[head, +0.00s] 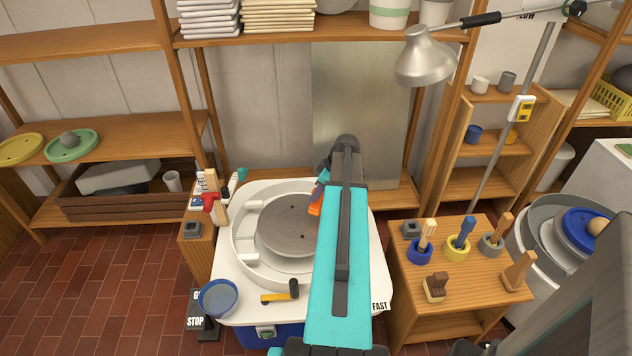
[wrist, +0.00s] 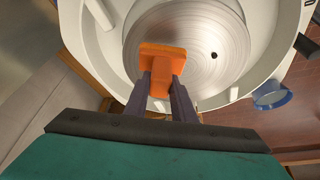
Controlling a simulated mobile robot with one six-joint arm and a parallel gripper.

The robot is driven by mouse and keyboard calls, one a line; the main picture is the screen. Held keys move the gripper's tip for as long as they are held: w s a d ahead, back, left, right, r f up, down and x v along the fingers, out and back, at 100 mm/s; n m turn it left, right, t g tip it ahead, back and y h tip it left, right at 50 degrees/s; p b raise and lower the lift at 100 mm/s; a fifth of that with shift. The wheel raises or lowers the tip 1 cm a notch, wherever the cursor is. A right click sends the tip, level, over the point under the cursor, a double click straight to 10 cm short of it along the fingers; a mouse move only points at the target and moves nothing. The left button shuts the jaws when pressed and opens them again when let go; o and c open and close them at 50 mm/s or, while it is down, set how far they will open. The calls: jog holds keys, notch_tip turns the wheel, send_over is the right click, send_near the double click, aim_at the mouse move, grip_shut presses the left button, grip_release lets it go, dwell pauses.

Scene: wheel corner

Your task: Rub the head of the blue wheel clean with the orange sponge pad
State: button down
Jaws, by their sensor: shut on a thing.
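The blue wheel has a blue base (head: 290,338) under a white top with a round splash pan. Its head (head: 282,226) is a grey disc with fine rings and small dark holes, and it also shows in the wrist view (wrist: 218,62). My gripper (wrist: 161,84) is shut on the orange sponge pad (wrist: 163,57) by its narrow stem. The pad (head: 314,210) shows at the right edge of the head in the head view, partly hidden by my arm. In the wrist view it lies over the disc; I cannot tell whether it touches.
A blue bowl (head: 218,298) and a yellow tool with a dark end (head: 281,293) sit on the wheel's front edge. A small table (head: 465,285) with brushes in pots stands at right. A lamp (head: 425,58) hangs behind. Shelves line the wall.

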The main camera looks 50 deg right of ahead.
jog(key=shift+r+p, duration=0.85)
jog(key=shift+r, duration=1.25)
jog(key=shift+a, duration=0.1)
jog(key=shift+w+a+r, duration=0.15)
jog(key=shift+w, duration=0.1)
jog(key=w+a+r+m, duration=0.1)
jog(key=w+a+r, duration=0.5)
jog(key=w+a, duration=0.35)
jog(key=w+a+r, duration=0.7)
jog(key=w+a, duration=0.1)
jog(key=a, duration=0.3)
jog(key=w+a+r, duration=0.1)
jog(key=a+r, duration=0.3)
jog(key=a, duration=0.4)
jog(key=w+a+r+m, duration=0.1)
jog(key=a+r, duration=0.3)
jog(key=a, duration=0.4)
jog(key=w+a+r+h, duration=0.1)
jog(key=w+a+r, duration=0.2)
jog(key=a, duration=0.6)
jog(key=shift+w+r+m, duration=0.25)
jog(key=shift+r+m, duration=0.05)
jog(key=shift+r, duration=0.1)
